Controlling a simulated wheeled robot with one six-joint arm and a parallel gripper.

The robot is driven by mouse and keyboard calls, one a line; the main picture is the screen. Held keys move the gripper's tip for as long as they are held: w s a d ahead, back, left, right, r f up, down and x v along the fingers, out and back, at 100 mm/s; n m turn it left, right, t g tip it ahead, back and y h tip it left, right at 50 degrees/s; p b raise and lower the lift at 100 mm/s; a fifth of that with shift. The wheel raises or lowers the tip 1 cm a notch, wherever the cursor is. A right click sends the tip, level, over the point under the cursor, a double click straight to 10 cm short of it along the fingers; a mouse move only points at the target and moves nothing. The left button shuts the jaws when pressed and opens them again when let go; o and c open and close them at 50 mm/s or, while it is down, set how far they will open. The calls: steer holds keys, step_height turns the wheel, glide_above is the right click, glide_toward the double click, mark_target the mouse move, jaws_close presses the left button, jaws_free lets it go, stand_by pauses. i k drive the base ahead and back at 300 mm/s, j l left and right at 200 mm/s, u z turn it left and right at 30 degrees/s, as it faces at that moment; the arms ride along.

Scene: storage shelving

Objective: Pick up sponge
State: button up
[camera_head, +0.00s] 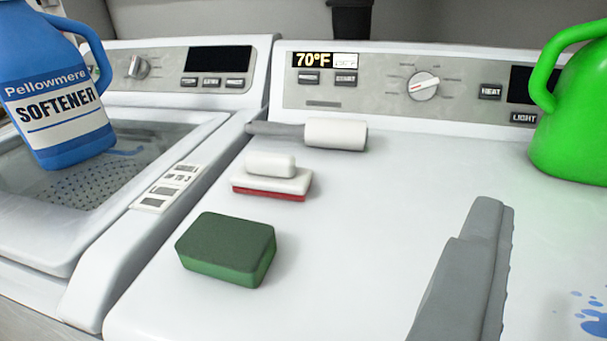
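A green block-shaped sponge (225,248), darker on top, lies flat on the white top of the right-hand machine, near its left front edge. My gripper (492,205) shows as a grey, ridged shape reaching up from the bottom edge, to the right of the sponge and clearly apart from it. Nothing shows held at its tip. The view does not show two separate fingers, so its opening is unclear.
Behind the sponge lie a white block with a red base (272,182) and a lint roller (335,134). A blue softener bottle (55,90) stands left, a green jug (572,125) right. Blue splashes (594,318) mark the lower right. The machine top's middle is clear.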

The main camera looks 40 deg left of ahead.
mark_target(238, 252)
steer(key=u, duration=0.95)
